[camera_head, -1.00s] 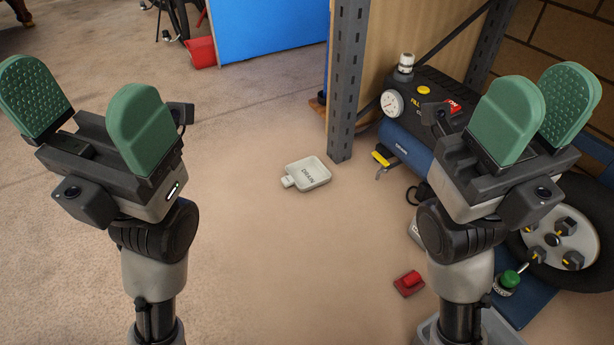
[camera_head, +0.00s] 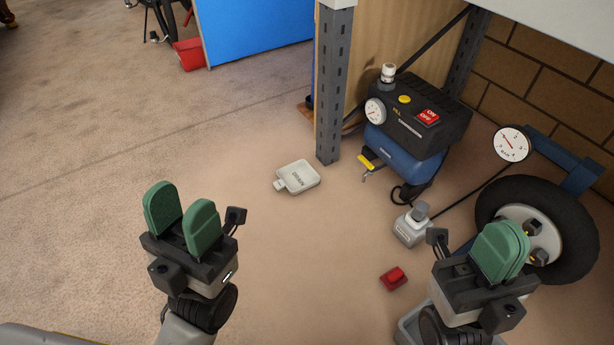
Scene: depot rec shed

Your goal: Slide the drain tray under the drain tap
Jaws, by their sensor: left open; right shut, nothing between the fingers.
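The drain tray (camera_head: 297,177) is a flat, pale grey tray with dark lettering and a short tab on its left end. It lies on the floor left of the compressor (camera_head: 418,118). The drain tap (camera_head: 366,162) has a yellow handle and sits low on the left end of the compressor's blue tank, to the right of the tray. My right gripper (camera_head: 501,250) is shut and empty, in front of the wheel.
A grey shelf post (camera_head: 331,95) stands just behind and right of the tray. A small grey device (camera_head: 412,227), a red block (camera_head: 394,278) and a wheel (camera_head: 570,235) with a gauge (camera_head: 512,144) occupy the right. The floor left of and before the tray is clear.

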